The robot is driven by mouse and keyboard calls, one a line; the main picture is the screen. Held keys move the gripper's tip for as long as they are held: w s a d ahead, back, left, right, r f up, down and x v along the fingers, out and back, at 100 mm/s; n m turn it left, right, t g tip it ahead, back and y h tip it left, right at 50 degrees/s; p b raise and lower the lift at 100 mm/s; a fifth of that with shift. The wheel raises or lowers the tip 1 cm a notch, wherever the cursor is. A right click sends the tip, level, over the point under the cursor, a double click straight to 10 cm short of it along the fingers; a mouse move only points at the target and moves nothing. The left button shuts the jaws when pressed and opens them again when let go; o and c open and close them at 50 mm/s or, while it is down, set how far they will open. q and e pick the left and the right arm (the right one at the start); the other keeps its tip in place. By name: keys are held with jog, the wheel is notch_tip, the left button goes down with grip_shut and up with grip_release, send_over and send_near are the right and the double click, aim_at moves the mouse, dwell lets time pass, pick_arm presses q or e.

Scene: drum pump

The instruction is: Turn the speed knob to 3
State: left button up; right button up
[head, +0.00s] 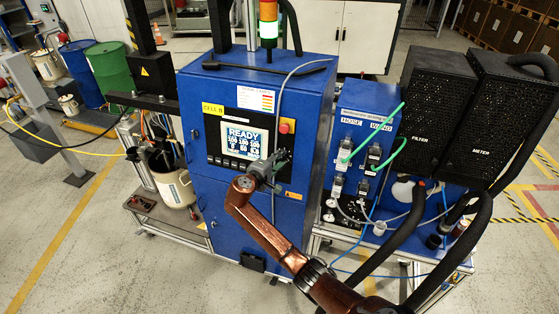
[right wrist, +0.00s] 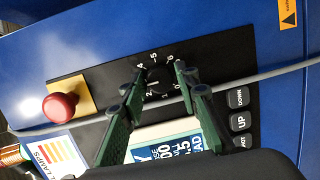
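The speed knob (right wrist: 156,78) is a small dark knob on a black panel, with white numbers around it, in the right wrist view. Its pointer is too small and dark to read. My right gripper (right wrist: 159,70) is open, with one green-grey finger on each side of the knob and a visible gap between them. I cannot tell whether either finger touches it. In the head view my right gripper (head: 277,160) is at the right side of the control panel, hiding the knob. The lit display (head: 244,140) reads READY. My left gripper is not in view.
A red button (right wrist: 60,107) on a yellow plate sits on the blue cabinet (head: 230,232). A grey cable (right wrist: 262,75) crosses the panel by the knob and fingers. Keys, including UP (right wrist: 240,123), lie beside the right finger. A blue box (head: 362,108) with green hoses stands to the right.

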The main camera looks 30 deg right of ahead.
jog(key=shift+o, duration=1.3)
jog(key=shift+r, duration=0.1)
jog(key=v, duration=1.2)
